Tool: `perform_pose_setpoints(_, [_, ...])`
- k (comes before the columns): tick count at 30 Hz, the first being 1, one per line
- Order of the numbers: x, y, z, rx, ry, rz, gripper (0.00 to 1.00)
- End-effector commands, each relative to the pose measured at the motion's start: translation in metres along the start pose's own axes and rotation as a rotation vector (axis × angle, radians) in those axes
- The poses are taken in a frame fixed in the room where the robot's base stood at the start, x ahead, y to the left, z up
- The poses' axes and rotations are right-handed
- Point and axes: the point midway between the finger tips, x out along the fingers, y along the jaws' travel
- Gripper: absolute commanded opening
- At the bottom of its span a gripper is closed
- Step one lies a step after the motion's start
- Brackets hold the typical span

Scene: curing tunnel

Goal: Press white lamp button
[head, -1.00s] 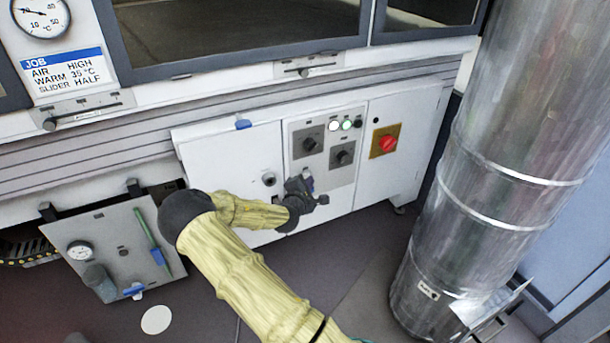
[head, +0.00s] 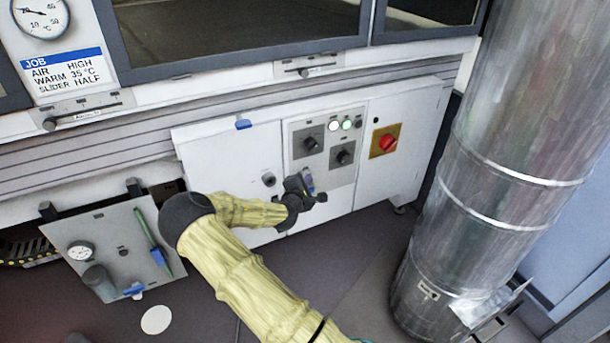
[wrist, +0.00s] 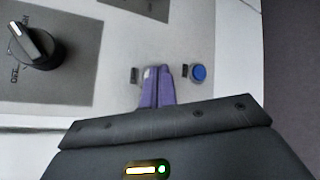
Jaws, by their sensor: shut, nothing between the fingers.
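In the wrist view, a small whitish button (wrist: 147,72) sits on the white panel beside a dark label, mostly covered by my gripper's left finger. My gripper (wrist: 158,70) is shut and empty, its two purple fingers together, with the tips at the whitish button. I cannot tell whether they touch it. A blue button (wrist: 199,73) with its own label lies to the right, clear of the fingers. In the head view, my gripper (head: 309,181) is at the lower part of the white control cabinet (head: 405,165), below the knobs; the buttons there are hidden or too small to tell.
A black rotary knob (wrist: 31,45) is left of my gripper in the wrist view. A large metal duct (head: 500,150) stands at right.

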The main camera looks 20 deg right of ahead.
Motion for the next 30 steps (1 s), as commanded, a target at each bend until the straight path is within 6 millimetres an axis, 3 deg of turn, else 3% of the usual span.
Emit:
perform_pose_setpoints(17, [0.002,0.002,-0.002,0.0,0.0,0.0,0.0])
perform_pose_setpoints(30, [-0.009,-0.006,0.006,0.0,0.0,0.0,0.0])
